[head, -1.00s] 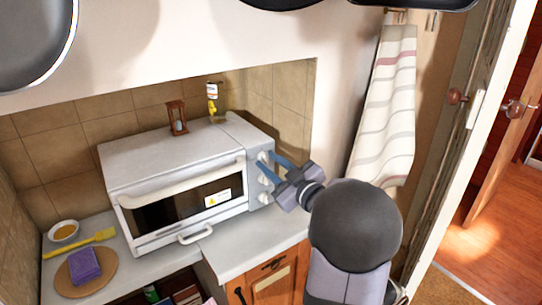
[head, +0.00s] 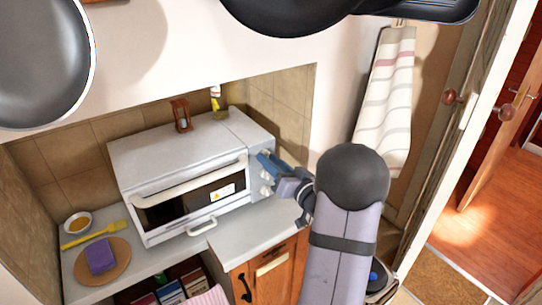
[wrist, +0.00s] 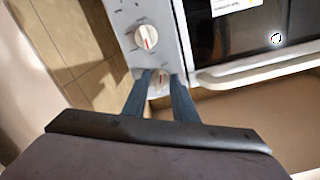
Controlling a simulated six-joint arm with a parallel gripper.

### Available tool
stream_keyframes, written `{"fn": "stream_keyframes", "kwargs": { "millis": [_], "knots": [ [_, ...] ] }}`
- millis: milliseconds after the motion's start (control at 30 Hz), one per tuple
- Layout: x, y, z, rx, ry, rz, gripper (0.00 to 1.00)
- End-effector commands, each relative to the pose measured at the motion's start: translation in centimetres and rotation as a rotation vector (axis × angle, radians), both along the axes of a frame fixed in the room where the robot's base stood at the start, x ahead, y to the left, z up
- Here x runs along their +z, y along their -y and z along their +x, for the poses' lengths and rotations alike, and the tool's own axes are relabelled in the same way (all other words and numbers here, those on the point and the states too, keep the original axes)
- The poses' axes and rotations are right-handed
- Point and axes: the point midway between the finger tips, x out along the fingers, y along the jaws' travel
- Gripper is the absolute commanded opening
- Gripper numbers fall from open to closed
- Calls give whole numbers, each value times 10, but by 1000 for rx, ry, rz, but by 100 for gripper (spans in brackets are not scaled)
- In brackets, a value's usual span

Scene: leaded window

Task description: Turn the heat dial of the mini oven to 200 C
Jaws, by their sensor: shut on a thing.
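The white mini oven (head: 165,150) stands on the counter with its control panel at the right of its door. My gripper (head: 263,159) is at the upper part of that panel. In the wrist view, which looks upside down at the oven, my gripper's blue fingers (wrist: 162,77) are shut on the top dial (wrist: 158,83), one on each side. A red mark shows on this dial, but the fingers hide much of it and its scale. A second white dial (wrist: 145,37) with a red pointer is clear of the fingers. Lower dials (head: 266,183) show in the head view. The printed scales are too small to read.
The door handle (wrist: 250,72) runs close beside the fingers. An hourglass (head: 181,115) and a yellow-labelled bottle (head: 215,98) stand on or behind the oven top. A striped towel (head: 385,100) hangs at right. Pans (head: 290,15) hang above.

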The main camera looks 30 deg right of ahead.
Motion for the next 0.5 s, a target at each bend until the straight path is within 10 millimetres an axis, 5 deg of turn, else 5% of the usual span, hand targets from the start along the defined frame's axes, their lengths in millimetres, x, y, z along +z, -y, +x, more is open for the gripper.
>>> {"fn": "stream_keyframes", "kwargs": {
  "millis": [500],
  "knots": [
    [1,0,0,0,3,98,3]
  ]
}}
